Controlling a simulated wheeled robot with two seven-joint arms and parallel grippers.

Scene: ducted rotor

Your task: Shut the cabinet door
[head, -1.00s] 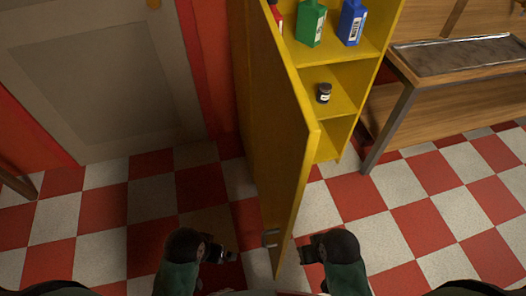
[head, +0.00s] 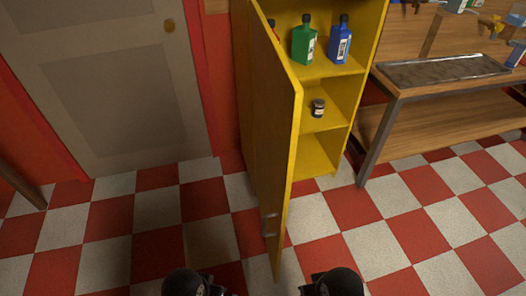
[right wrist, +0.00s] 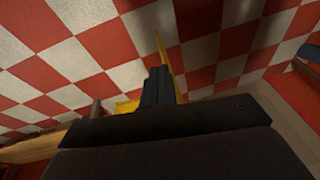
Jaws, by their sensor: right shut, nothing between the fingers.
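The yellow cabinet (head: 362,70) stands against the red wall, its front uncovered. Its yellow door (head: 280,140) stands wide open, swung out toward me and seen nearly edge-on. A small metal handle (head: 269,224) is low on the door's left face. My left gripper (head: 226,291) is at the bottom edge, left of the door and apart from it; its fingers are mostly cut off. My right gripper (head: 304,290) is at the bottom edge, right of the door. In the right wrist view its fingers (right wrist: 158,86) are together and empty, with a yellow strip of door (right wrist: 162,48) beyond them.
Green bottle (head: 304,44), blue bottle (head: 339,45) and a small dark jar (head: 318,108) stand on the cabinet shelves. A wooden workbench (head: 450,125) is close on the right. A grey room door (head: 110,90) is at left. The checkered floor around the cabinet door is clear.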

